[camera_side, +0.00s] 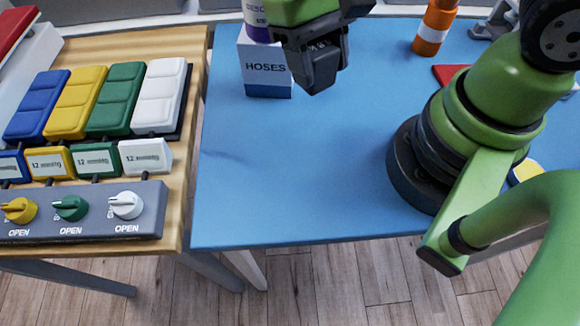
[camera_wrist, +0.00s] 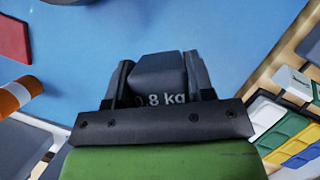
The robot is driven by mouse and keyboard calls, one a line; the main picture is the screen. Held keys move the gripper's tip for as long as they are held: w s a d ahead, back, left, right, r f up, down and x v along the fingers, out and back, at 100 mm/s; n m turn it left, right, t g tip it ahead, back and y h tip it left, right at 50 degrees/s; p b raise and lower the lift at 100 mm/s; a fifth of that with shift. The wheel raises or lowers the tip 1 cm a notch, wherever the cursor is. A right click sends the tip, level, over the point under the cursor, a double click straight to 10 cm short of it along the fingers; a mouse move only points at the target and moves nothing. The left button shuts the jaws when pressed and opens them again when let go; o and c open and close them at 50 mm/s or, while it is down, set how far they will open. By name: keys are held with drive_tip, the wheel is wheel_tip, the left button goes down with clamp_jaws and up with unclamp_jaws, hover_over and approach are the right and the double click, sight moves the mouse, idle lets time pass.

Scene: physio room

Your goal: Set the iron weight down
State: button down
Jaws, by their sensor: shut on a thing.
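The iron weight (camera_wrist: 160,78) is a dark grey block marked "0.8 kg", with its first digit partly covered. My gripper (camera_wrist: 161,88) is shut on it, with one finger on each side, in the wrist view. In the side view my gripper (camera_side: 318,62) is at the top middle, over the blue table (camera_side: 290,170). The weight is hard to tell from the dark fingers there. It looks held above the table top, but its underside and the exact gap are hidden.
A "HOSES" box (camera_side: 266,70) stands just left of my gripper. A wooden table (camera_side: 190,110) with coloured pads and a valve panel (camera_side: 90,212) is left. The blue table's front left is clear.

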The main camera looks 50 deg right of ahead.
drive_tip(key=s+a+f+n+t+h, duration=0.1)
drive_tip(key=s+a+n+h, duration=0.35)
drive_tip(key=a+n, duration=0.65)
drive_tip(key=shift+n, duration=0.4)
drive_tip(key=f, duration=1)
drive_tip(key=shift+s+f, duration=0.1)
drive_tip(key=shift+s, duration=0.2)
drive_tip(key=shift+c, duration=2.4)
unclamp_jaws()
drive_tip(key=shift+f, duration=0.1)
drive_tip(key=v, duration=1.2)
drive_tip(key=shift+d+r, duration=0.25)
